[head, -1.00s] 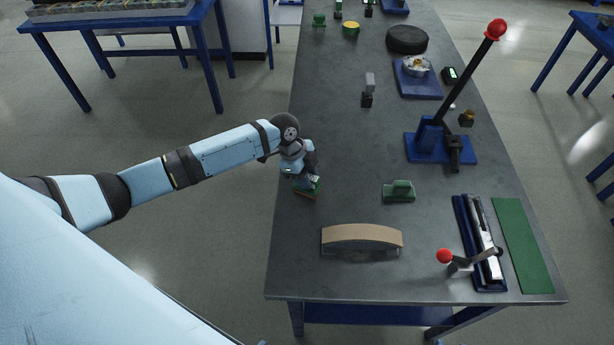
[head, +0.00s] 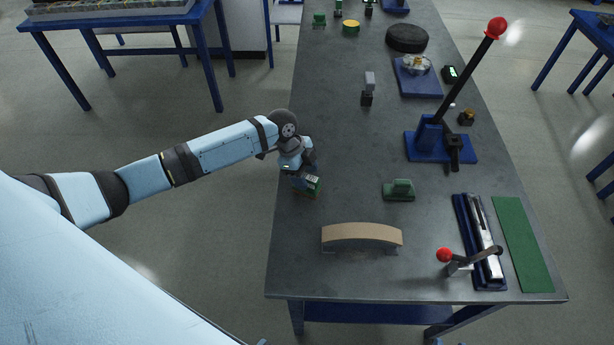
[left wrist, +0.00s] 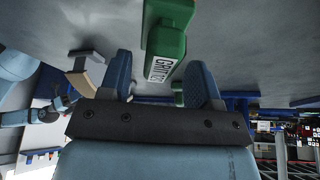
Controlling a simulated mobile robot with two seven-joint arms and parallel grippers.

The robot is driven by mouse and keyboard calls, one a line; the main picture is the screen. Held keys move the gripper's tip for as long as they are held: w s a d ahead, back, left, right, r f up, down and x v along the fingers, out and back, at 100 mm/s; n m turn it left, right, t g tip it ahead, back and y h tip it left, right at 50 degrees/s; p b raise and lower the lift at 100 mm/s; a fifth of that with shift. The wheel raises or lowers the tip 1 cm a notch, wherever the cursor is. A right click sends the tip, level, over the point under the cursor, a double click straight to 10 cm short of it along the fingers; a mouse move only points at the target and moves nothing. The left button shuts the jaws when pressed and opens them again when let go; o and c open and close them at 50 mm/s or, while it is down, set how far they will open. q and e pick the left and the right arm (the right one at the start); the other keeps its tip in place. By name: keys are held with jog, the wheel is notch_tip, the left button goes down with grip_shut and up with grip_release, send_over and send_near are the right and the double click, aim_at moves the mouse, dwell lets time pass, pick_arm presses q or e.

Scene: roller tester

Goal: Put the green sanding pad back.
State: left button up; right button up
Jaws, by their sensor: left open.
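A green sanding pad (head: 313,186) with a white grit label rests near the left edge of the grey workbench, at my left gripper's tips. My left gripper (head: 304,180) is open. In the left wrist view the labelled green pad (left wrist: 168,38) shows beyond and between the two parted fingers (left wrist: 162,82); whether they touch it I cannot tell. A second green block with a raised grip (head: 399,190) stands apart to the right on the bench. My right gripper is not in view.
A tan curved-top block (head: 362,235) stands in front. A blue lever press (head: 428,135) with a red knob and a blue-based clamp tool (head: 480,243) beside a green mat (head: 523,245) line the right side.

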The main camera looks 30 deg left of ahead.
pick_arm(q)
jog(key=b+v, duration=0.1)
jog(key=v, duration=0.9)
jog(key=shift+r, duration=0.35)
jog(key=shift+a, duration=0.15)
